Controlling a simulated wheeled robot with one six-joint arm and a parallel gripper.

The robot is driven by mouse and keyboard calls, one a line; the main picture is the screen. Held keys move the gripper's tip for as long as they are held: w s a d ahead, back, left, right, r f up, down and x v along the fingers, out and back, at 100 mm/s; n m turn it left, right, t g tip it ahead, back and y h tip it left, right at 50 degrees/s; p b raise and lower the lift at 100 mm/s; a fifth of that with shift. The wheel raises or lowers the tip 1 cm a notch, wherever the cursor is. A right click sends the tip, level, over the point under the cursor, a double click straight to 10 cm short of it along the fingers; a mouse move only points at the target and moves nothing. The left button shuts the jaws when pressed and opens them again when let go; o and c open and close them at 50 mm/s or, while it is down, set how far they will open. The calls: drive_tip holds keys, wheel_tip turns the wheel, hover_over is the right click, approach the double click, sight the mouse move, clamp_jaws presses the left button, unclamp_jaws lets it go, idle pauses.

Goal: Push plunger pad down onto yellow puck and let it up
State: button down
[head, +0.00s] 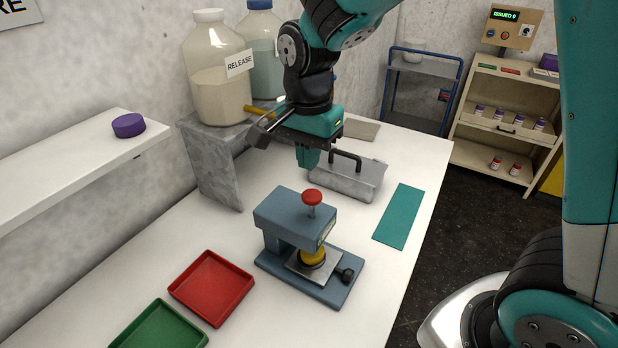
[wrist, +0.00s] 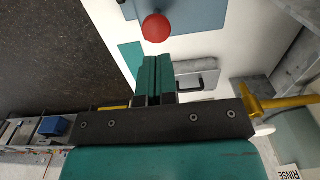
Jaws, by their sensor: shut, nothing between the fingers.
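The plunger press (head: 290,218) is a blue-grey stand on the white bench, with a red knob (head: 312,197) on a rod at its top. The knob also shows at the top of the wrist view (wrist: 156,27). The yellow puck (head: 313,256) sits on the press's metal plate under the head. The plunger pad is hidden or too small to make out. My gripper (head: 308,158) is above and behind the press, pointing down, with its teal fingers (wrist: 155,75) together and empty. It is apart from the knob.
A metal lid with a black handle (head: 347,178) lies behind the press, near a teal mat (head: 399,216). Red (head: 212,287) and green (head: 160,328) trays lie front left. A grey stand (head: 213,165) with large bottles (head: 218,75) is at the back left.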

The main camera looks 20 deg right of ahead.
sight(309, 194)
wheel_tip(309, 194, down, 6)
drive_tip(key=shift+f+p, duration=0.15)
drive_tip(key=shift+p, duration=0.65)
